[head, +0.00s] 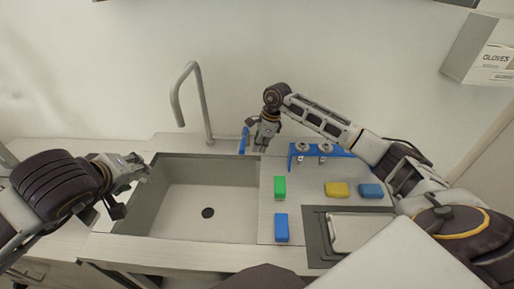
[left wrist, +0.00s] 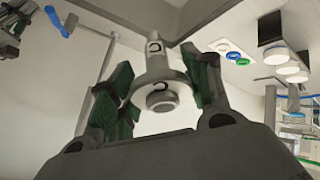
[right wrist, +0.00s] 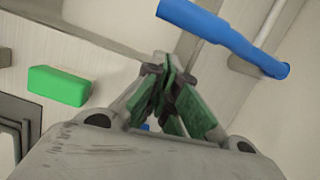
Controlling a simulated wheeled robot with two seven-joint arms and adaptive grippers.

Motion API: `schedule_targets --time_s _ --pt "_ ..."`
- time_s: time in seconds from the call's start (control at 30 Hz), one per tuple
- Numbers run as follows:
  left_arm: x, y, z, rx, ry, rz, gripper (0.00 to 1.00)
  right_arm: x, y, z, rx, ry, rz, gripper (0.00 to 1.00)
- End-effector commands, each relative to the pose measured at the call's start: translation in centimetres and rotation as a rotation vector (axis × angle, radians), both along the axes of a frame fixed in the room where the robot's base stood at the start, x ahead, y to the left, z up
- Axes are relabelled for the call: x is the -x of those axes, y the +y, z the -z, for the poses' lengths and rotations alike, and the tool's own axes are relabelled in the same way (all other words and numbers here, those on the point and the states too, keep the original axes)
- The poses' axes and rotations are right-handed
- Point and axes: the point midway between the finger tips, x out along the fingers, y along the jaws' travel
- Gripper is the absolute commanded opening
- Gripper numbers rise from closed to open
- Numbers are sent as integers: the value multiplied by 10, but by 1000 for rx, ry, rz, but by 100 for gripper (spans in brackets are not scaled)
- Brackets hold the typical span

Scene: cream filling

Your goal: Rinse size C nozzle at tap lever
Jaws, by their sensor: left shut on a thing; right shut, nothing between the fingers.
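My left gripper (head: 138,168) is shut on a metal nozzle at the sink's left edge. The left wrist view shows the nozzle (left wrist: 160,75) between the fingers, with dark letter marks that I cannot read surely. My right gripper (head: 262,146) is shut and empty behind the sink's back right corner, beside the blue tap lever (head: 244,140). The right wrist view shows the lever (right wrist: 225,38) beyond the fingertips, apart from them. The grey tap (head: 197,100) stands behind the sink (head: 205,200), its spout bent over towards the left. I see no water running.
A blue rack (head: 293,158) with two metal nozzles stands right of the sink. A green block (head: 280,187), a blue block (head: 281,227), a yellow block (head: 337,189) and another blue block (head: 370,190) lie on the counter. A grey tray (head: 360,232) sits at front right. The sink basin is empty.

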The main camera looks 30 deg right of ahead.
Motion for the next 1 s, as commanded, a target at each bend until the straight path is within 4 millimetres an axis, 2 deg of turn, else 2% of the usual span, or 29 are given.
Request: schedule_targets --time_s 0.2,0.37,1.0 --pt "0 0 5 1 -1 0 18 3 -7 3 0 -1 0 0" --pt "0 0 6 1 -1 0 18 4 -10 -10 1 -1 -1 0" --pt "0 0 15 1 -1 0 18 14 -26 -84 1 -1 -1 0"
